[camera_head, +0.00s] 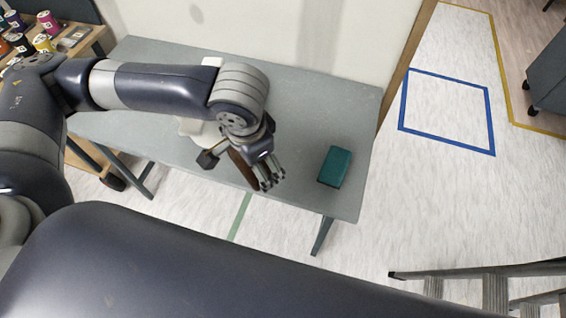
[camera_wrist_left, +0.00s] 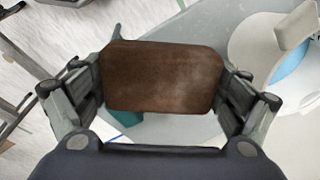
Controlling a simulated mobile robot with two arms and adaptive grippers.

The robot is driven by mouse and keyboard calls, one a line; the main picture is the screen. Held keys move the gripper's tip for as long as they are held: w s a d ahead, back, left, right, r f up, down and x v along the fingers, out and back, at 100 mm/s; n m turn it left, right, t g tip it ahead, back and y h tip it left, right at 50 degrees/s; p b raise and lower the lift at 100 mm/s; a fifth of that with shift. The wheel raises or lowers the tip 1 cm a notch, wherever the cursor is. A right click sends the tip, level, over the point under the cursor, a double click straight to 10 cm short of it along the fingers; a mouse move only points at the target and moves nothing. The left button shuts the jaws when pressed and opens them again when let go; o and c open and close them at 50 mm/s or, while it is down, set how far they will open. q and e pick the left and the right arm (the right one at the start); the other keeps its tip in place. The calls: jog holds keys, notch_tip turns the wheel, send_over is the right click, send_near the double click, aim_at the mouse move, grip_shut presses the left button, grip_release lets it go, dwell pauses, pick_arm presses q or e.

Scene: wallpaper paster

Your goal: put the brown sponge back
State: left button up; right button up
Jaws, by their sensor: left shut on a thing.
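The brown sponge (camera_wrist_left: 160,78) is between the fingers of my left gripper (camera_wrist_left: 162,90) in the left wrist view, with both fingers against its ends. In the head view my left gripper (camera_head: 268,178) is over the front edge of the grey table (camera_head: 310,95), and a strip of the brown sponge (camera_head: 240,168) shows beside it. The sponge appears held above the table, but the exact height is unclear. My right gripper is not in either view.
A teal block (camera_head: 335,166) lies at the table's right end. A white object (camera_head: 200,130) stands partly hidden behind my left wrist. Several coloured spools (camera_head: 45,30) stand on a wooden shelf at the far left. The table's right end is mostly clear. A stepladder (camera_head: 490,290) is at the lower right.

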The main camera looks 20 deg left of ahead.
pick_arm(q)
notch_tip(320, 180, down, 10)
jog(key=d+m+g+h+b, duration=0.1)
jog(key=d+m+b, duration=0.15)
jog(key=m, duration=0.55)
jog(key=m+g, duration=0.1)
jog(key=m, duration=0.3)
send_over(282, 158)
jog(key=s, duration=0.2)
jog(key=f, duration=0.4)
jog(key=shift+w+f+b, duration=0.2)
jog(key=shift+w+b, duration=0.05)
jog(key=shift+b, duration=0.1)
jog(key=shift+w+f+n+p, duration=0.15)
jog(key=shift+w+f+p, duration=0.2)
jog(key=shift+f+p, duration=0.15)
jog(key=shift+w+f+n+p, duration=0.15)
jog(key=shift+w+f+p, duration=0.2)
jog(key=shift+f, duration=0.6)
jog(key=shift+s+f, duration=0.1)
jog(key=shift+f, duration=0.1)
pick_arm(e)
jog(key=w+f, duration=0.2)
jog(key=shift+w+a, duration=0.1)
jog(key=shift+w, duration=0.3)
pick_arm(q)
jog(key=o, duration=0.8)
jog(key=shift+f, duration=0.15)
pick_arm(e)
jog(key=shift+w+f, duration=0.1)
